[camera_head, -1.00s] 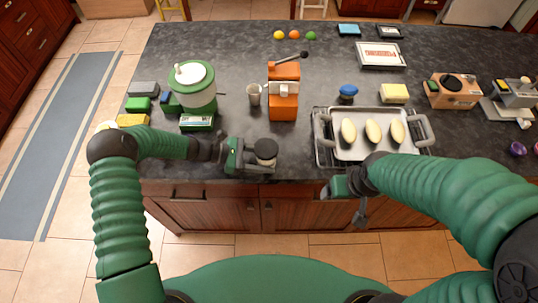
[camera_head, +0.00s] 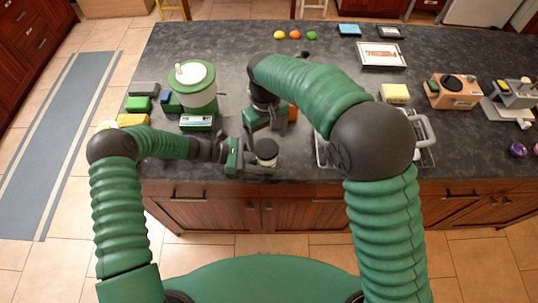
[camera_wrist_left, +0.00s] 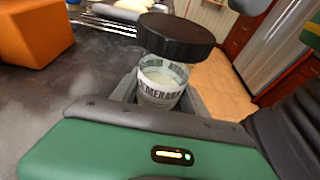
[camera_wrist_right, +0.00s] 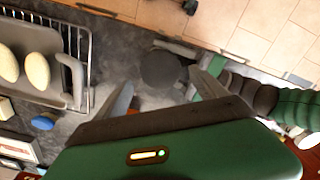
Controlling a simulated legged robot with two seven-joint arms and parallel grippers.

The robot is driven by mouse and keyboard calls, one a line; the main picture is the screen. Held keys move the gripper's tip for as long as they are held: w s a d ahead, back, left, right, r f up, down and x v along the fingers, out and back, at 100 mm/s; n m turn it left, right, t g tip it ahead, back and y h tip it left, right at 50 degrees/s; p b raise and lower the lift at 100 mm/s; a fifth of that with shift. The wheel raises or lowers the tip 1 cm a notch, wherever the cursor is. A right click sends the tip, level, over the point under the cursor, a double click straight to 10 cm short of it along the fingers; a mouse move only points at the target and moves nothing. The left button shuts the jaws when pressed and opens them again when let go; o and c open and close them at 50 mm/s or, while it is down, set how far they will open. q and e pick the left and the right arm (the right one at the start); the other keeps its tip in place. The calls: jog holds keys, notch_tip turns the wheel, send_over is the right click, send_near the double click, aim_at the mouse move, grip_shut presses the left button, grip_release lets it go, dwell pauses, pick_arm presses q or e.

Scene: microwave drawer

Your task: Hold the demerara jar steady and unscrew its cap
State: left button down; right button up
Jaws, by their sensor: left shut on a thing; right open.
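The demerara jar (camera_wrist_left: 160,85) stands at the counter's front edge, with a lettered label and a wide black cap (camera_head: 267,146). My left gripper (camera_head: 262,160) is shut on the jar's body below the cap; the jar looks upright in the head view. My right gripper (camera_head: 274,122) is open and empty, just behind the jar in the head view. In the right wrist view the cap (camera_wrist_right: 160,68) shows beyond and between the two spread fingers, apart from them. The jar's body is mostly hidden there.
An orange appliance (camera_wrist_left: 35,30) stands near the jar, mostly hidden by my right arm in the head view. A tray (camera_wrist_right: 72,75) with pale oval items is to the right. A green and white canister (camera_head: 192,85) and small boxes stand left.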

aim_at(268, 146)
jog(key=shift+f, duration=2.4)
jog(key=shift+c, duration=0.2)
jog(key=c, duration=1.4)
jog(key=n, duration=0.6)
jog(key=shift+d, duration=0.1)
jog(key=n, duration=0.7)
jog(key=shift+w+n, duration=0.1)
jog(key=shift+n, duration=0.3)
jog(key=shift+d+r, duration=0.1)
jog(key=shift+r, duration=0.05)
